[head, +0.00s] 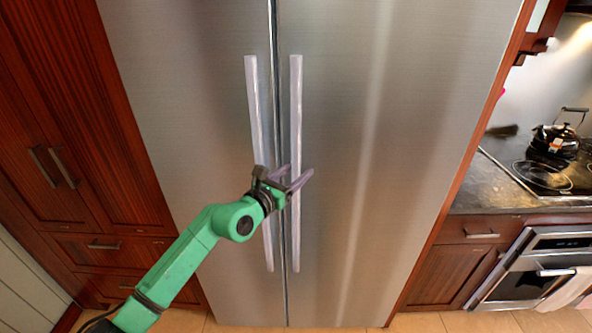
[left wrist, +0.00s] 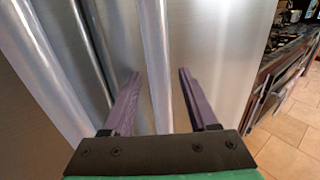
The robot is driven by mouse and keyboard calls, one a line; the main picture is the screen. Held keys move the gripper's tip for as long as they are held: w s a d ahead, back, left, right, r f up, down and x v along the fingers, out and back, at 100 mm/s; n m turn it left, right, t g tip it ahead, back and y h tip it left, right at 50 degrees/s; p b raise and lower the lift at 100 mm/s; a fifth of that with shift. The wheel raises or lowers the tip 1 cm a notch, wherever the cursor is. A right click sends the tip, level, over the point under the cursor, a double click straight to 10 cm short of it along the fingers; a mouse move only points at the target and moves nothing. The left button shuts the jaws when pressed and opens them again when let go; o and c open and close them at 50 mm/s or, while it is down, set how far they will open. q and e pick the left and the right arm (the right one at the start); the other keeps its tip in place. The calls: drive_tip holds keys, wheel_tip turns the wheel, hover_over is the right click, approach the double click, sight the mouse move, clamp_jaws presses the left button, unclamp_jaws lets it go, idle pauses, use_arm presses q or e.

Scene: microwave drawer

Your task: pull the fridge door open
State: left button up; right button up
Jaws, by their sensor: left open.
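The steel fridge has two doors, the left door (head: 185,90) and the right door (head: 400,110), both shut with a thin dark seam between them. Each has a long pale upright handle by the seam, the left handle (head: 254,110) and the right handle (head: 296,100). My left gripper (head: 299,171) is open and empty in front of the right handle, below its middle. In the left wrist view, the right handle (left wrist: 154,50) runs up between the two purple fingers (left wrist: 160,77), nearer the left one. I cannot tell whether the fingertips reach past it. The left handle (left wrist: 45,60) lies outside them.
Dark red wooden cabinets (head: 60,120) stand left of the fridge. At right are a dark counter (head: 480,185), a cooktop with a black kettle (head: 555,140), and an oven (head: 530,265). The tiled floor (head: 420,323) shows along the bottom.

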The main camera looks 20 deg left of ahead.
use_arm(q)
clamp_jaws()
idle(1.4)
